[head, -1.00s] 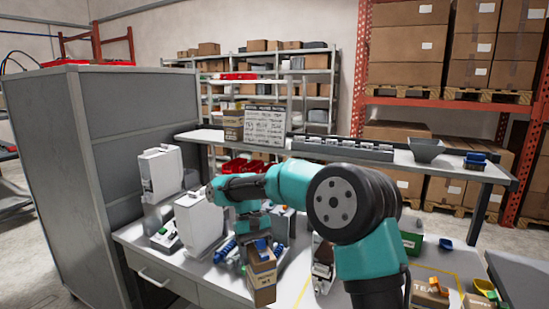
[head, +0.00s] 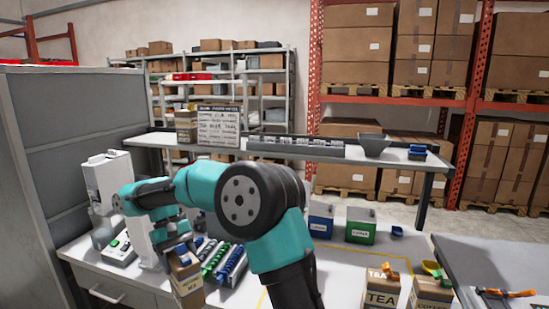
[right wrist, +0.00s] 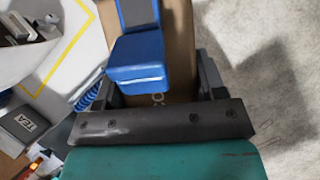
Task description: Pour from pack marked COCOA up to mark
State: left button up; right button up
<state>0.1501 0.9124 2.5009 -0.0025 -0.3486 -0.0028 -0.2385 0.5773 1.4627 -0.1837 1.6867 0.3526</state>
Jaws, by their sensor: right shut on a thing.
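My right gripper (head: 181,246) is shut on a brown carton pack (head: 188,284) with a blue piece on its top, held at the left part of the bench. The pack's label is too small to read in the head view. The right wrist view shows the brown pack (right wrist: 178,45) between the fingers, the blue piece (right wrist: 137,58) in front of it, and only a few letters of its print. A green tin (head: 361,226) and a blue tin (head: 320,224) stand further back; their labels are hard to read. My left gripper is out of view.
A white dispenser (head: 105,180) and a control box with a green button (head: 119,250) stand at the left. Blue and green coiled parts (head: 230,262) lie right of the pack. TEA (head: 380,290) and COFFEE (head: 430,292) packs stand at front right. A raised shelf (head: 300,155) runs behind.

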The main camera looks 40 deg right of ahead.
jog(key=w+d+r+n+t, duration=0.15)
jog(key=w+d+r, duration=0.3)
jog(key=d, duration=0.45)
jog(key=w+d+r+n+t, duration=0.1)
jog(key=w+d+r+t, duration=0.15)
jog(key=d+r, duration=0.55)
jog(key=s+d+r+n+t, duration=0.1)
jog(key=s+d+r, duration=0.1)
jog(key=d, duration=0.7)
jog(key=s+d+r+n, duration=0.2)
jog(key=d+r, duration=0.3)
jog(key=d, duration=0.5)
jog(key=shift+r+t, duration=0.15)
jog(key=shift+t, duration=0.25)
jog(key=shift+d+t, duration=0.1)
jog(key=shift+t, duration=0.2)
jog(key=shift+s+f+t+y, duration=0.15)
jog(key=shift+f+t+y, duration=0.85)
jog(key=shift+t, duration=0.45)
jog(key=shift+s+f+t+y, duration=0.15)
jog(key=shift+f+t+y, duration=0.8)
jog(key=shift+t, duration=0.5)
